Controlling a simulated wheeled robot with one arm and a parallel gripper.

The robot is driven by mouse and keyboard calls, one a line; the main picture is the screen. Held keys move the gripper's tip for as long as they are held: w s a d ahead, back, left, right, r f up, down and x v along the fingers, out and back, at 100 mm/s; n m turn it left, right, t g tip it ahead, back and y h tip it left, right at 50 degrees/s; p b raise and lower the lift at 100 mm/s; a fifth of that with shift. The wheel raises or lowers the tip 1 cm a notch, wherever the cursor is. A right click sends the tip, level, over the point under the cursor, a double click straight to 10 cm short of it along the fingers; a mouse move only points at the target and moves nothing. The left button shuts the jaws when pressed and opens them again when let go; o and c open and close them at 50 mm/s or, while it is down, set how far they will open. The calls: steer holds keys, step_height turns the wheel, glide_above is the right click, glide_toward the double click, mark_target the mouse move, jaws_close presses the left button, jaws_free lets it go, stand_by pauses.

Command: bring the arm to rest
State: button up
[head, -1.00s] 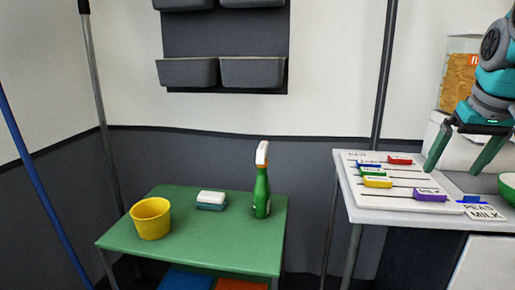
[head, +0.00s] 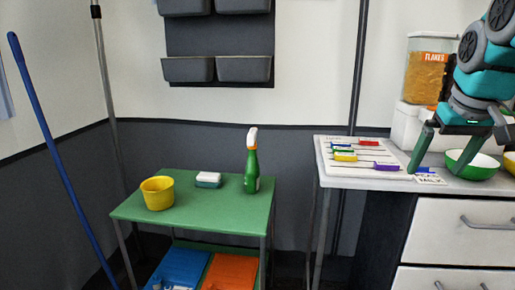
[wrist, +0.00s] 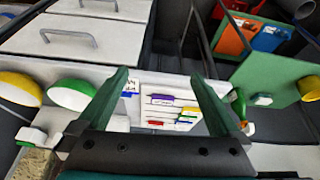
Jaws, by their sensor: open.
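My gripper (head: 445,150) is open and empty at the right of the head view. Its green fingers are spread apart and point down over the white counter. In the wrist view my gripper (wrist: 165,90) shows both fingers apart, with the white board (wrist: 155,88) in the gap beyond them. The board (head: 350,175) carries several coloured sliders. A green bowl (head: 478,160) stands behind and to the right of the fingers, partly hidden by one of them.
A clear box of flakes (head: 428,85) and a white container stand behind the gripper. The lower green table (head: 220,208) holds a yellow bucket (head: 158,193), a sponge (head: 208,180) and a spray bottle (head: 251,165). White drawers (head: 460,225) are under the counter.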

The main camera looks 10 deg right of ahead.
steer(key=s+a+f+n+g, duration=0.1)
steer(key=s+a+f+n, duration=0.1)
steer(key=a+f, duration=0.5)
steer(key=s+a+f+n+g, duration=0.15)
steer(key=a+f, duration=0.35)
steer(key=a, duration=0.5)
steer(key=s+a+f+g, duration=0.1)
steer(key=s+a+f, duration=0.3)
steer(key=s+f, duration=0.4)
steer(key=s+a+f+g+y, duration=0.1)
steer(key=s+a+f+g, duration=0.1)
steer(key=s+f, duration=0.7)
step_height(320, 180, down, 3)
steer(key=shift+a+r+m, duration=0.2)
steer(key=shift+a+m, duration=0.25)
steer(key=shift+a, duration=0.45)
steer(key=shift+s+g, duration=0.1)
steer(key=shift+g, duration=0.15)
